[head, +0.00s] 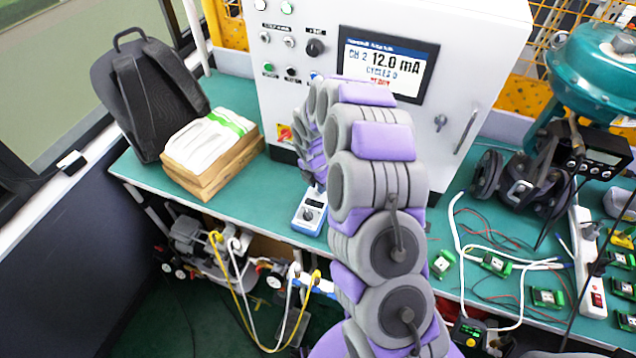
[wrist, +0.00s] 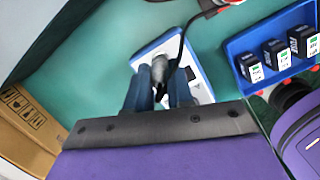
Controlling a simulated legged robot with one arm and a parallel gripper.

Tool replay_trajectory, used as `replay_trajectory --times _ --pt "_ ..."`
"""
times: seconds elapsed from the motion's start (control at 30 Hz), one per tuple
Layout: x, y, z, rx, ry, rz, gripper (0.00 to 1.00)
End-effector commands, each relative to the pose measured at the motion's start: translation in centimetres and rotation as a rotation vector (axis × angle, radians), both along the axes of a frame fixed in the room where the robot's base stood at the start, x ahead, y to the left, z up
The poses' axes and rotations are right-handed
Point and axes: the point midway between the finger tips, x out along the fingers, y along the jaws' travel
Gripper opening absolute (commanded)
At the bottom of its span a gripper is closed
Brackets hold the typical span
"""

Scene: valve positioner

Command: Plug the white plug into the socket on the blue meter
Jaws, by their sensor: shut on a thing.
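The blue meter (head: 309,212) lies on the green bench, left of my arm in the head view. In the wrist view, the meter (wrist: 198,80), white with blue edges, is just beyond my fingertips. My gripper (wrist: 160,88) is shut on a grey plug-like piece (wrist: 159,68) with a dark cable rising to the upper right. The piece looks grey rather than white here. It overlaps the meter in the picture; I cannot tell whether they touch. The meter's socket cannot be made out. In the head view, my arm hides the gripper.
A blue tray (wrist: 243,47) with dark blocks is at the right of the wrist view. A cardboard box (head: 205,168) and a backpack (head: 150,95) stand left on the bench. The control cabinet (head: 290,105) rises behind. Cables and green modules (head: 495,262) clutter the right.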

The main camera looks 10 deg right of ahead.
Motion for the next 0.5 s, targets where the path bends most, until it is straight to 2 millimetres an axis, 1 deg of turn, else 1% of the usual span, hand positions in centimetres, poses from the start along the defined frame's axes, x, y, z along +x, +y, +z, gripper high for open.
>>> replay_trajectory --times 0.2,0.23,0.5 --pt "-0.12 -0.04 -0.21 -0.001 0.004 0.0 0.0" --pt "-0.12 -0.04 -0.21 -0.001 0.004 0.0 0.24" --pt "-0.17 0.0 -0.07 0.0 0.002 0.0 0.5"
